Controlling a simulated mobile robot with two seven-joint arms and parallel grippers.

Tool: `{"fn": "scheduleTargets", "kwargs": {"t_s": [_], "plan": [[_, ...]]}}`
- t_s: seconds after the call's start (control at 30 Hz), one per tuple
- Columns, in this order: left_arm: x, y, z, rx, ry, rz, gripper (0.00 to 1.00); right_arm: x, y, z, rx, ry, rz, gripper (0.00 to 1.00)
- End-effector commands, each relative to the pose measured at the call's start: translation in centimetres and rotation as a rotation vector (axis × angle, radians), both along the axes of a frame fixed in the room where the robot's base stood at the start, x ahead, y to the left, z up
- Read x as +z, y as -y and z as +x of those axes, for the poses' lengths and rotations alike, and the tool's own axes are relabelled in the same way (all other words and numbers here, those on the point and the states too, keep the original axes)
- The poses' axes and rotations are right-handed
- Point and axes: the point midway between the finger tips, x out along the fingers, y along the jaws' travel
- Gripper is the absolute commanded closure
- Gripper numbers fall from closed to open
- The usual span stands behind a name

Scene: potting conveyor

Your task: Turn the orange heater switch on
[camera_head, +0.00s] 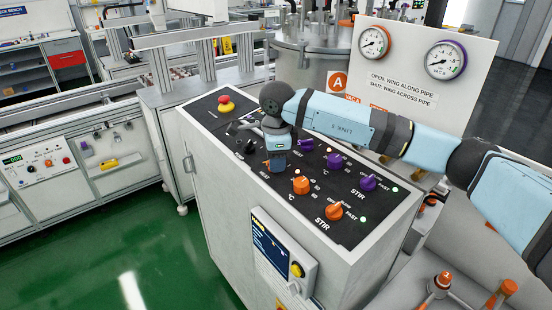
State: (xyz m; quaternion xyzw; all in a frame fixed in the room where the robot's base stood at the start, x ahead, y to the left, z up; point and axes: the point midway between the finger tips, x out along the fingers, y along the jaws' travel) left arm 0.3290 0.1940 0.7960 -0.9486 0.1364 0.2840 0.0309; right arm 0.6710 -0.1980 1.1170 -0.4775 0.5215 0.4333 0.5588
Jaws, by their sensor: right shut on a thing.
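A dark control panel (318,207) tops a white cabinet. My right arm reaches in from the right, and my right gripper (277,165) points down at the panel's front row, beside a "HEAT" label. It is shut on the orange heater switch (267,162), of which only a small orange bit shows; the gripper hides the rest, so I cannot tell its setting. In the same row are an orange °C knob (300,185) and an orange stir knob (334,211). My left gripper is not in view.
Purple knobs (368,183) stand in the row behind. A red emergency button (225,103) is at the panel's far left corner. A white board with two gauges (374,42) rises behind my arm. A small display box (284,259) hangs on the cabinet front.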

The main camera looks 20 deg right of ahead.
Motion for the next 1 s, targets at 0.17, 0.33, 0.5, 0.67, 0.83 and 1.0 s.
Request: {"fn": "scheduleTargets", "kwargs": {"t_s": [0.17,0.33,0.5,0.67,0.83,1.0], "plan": [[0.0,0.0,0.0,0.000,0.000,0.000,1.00,0.1,0.1,0.1,-0.001,0.002,0.000,0.38],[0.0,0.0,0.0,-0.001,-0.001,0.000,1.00,0.1,0.0,0.0,0.000,0.001,0.000,0.38],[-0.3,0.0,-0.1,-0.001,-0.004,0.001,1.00,0.4,0.0,0.0,0.000,0.001,0.001,0.38],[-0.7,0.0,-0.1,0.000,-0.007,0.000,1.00,2.7,0.0,-0.1,0.000,0.005,0.001,0.38],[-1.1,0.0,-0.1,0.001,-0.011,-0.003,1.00,6.6,-0.1,-0.4,0.001,0.005,0.000,0.38],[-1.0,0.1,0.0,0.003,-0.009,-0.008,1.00,10.3,-0.1,-0.7,-0.001,0.005,0.000,0.38]]}}
